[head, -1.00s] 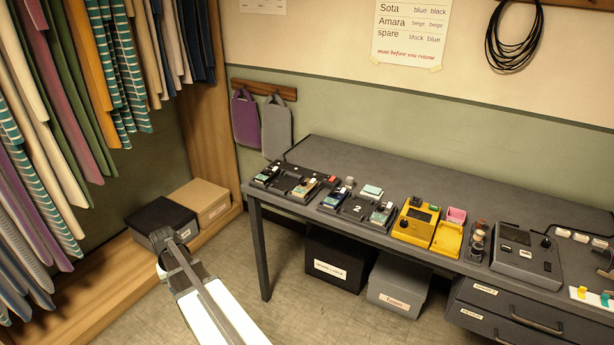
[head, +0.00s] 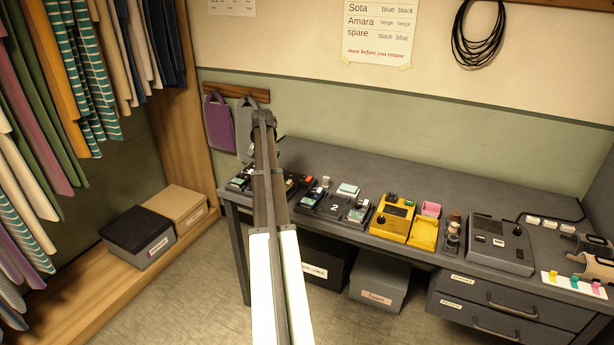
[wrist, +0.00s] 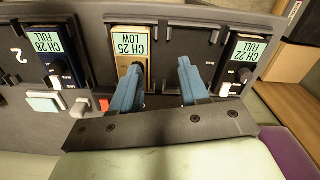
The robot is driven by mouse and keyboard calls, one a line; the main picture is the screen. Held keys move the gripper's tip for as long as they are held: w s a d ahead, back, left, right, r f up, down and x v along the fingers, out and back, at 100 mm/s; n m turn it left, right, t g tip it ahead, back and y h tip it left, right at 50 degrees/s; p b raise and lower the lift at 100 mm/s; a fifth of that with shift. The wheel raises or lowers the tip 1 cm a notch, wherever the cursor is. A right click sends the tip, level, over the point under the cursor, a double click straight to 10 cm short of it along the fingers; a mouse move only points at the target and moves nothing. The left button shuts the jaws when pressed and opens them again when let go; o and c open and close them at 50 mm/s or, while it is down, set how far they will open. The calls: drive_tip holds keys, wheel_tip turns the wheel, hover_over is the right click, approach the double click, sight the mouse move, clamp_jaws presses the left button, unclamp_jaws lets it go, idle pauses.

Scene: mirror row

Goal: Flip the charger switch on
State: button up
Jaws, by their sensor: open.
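A black charger (wrist: 190,45) lies below my gripper in the wrist view. It holds a pack labelled CH 25 LOW (wrist: 130,55) and a pack labelled CH 22 FULL (wrist: 238,65). A small red piece (wrist: 104,104), possibly a switch, sits beside the CH 25 pack; a red spot also shows on the table in the head view (head: 309,180). I cannot tell its position. My gripper (wrist: 158,88) is open, its blue fingers apart over the charger between the two packs, with nothing visibly held. In the head view my gripper (head: 263,120) and arm hide part of the charger.
A second charger (wrist: 17,80), marked 2, adjoins on the left in the wrist view, with a CH 28 FULL pack (wrist: 50,55). A yellow device (head: 392,219) and a grey box (head: 500,243) stand further right on the table. The table's back strip (head: 400,175) is clear.

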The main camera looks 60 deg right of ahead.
sight(307, 181)
drive_tip(key=s+d+r+m, duration=0.3)
drive_tip(key=s+d+r, duration=0.5)
drive_tip(key=s+d, duration=0.35)
drive_tip(key=f, duration=1.3)
drive_tip(key=shift+w+f, duration=0.2)
drive_tip(key=shift+f, duration=0.1)
drive_tip(key=shift+c, duration=0.2)
clamp_jaws()
